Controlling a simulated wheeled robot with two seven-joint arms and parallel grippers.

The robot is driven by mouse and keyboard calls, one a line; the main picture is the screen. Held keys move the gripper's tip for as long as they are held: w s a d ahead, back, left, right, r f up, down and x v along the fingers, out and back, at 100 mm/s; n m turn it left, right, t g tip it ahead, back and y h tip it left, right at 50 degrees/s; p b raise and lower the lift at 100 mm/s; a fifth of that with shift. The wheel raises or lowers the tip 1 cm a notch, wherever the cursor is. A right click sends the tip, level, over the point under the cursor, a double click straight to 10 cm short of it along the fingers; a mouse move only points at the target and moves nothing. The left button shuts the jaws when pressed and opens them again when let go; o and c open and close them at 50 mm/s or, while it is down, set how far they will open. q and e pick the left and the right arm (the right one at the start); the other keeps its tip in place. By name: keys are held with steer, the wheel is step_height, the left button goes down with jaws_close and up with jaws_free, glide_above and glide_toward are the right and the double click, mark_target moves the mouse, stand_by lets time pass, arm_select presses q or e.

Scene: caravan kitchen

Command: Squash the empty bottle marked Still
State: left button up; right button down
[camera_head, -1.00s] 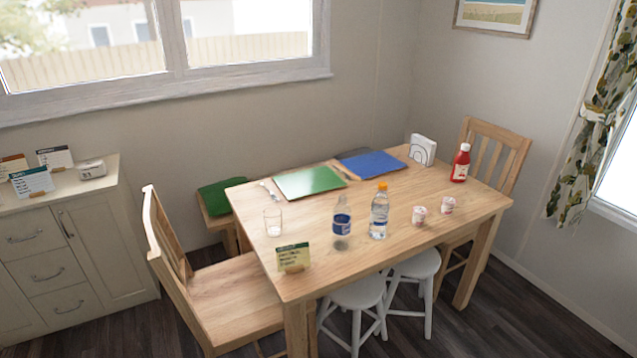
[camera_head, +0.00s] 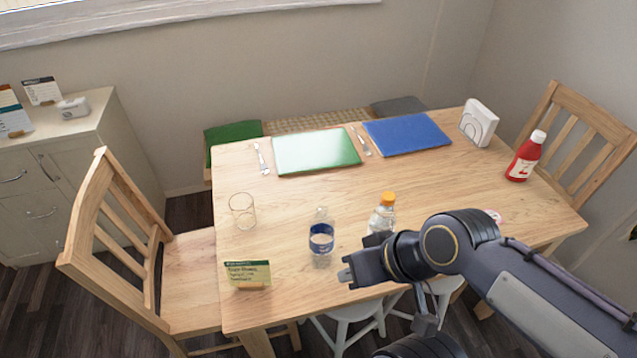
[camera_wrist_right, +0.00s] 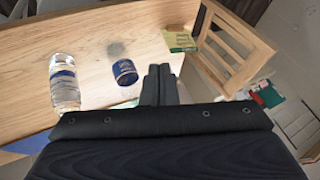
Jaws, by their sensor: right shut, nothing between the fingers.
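A clear, capless bottle with a blue and white label (camera_head: 321,238) stands upright on the table and looks empty; its lettering is too small to read. Its blue label shows in the right wrist view (camera_wrist_right: 124,71). An orange-capped clear bottle (camera_head: 383,212) stands to its right, its lower part hidden by my arm; it also shows in the right wrist view (camera_wrist_right: 63,84). My right gripper (camera_head: 346,276) is shut and empty, just right of and nearer than the capless bottle, apart from it. Its fingers show in the right wrist view (camera_wrist_right: 160,72). My left gripper is out of view.
On the wooden table (camera_head: 300,200) are a glass (camera_head: 242,211), a card (camera_head: 247,274), a green mat (camera_head: 315,152), a blue mat (camera_head: 406,135), a napkin holder (camera_head: 479,122) and a red sauce bottle (camera_head: 526,157). A chair (camera_head: 128,240) stands at the left.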

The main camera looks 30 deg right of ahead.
mark_target(323, 211)
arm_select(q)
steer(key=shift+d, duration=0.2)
arm_select(e)
steer(key=shift+w+d, duration=0.2)
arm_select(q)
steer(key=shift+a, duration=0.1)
arm_select(e)
steer(key=shift+a+r, duration=0.1)
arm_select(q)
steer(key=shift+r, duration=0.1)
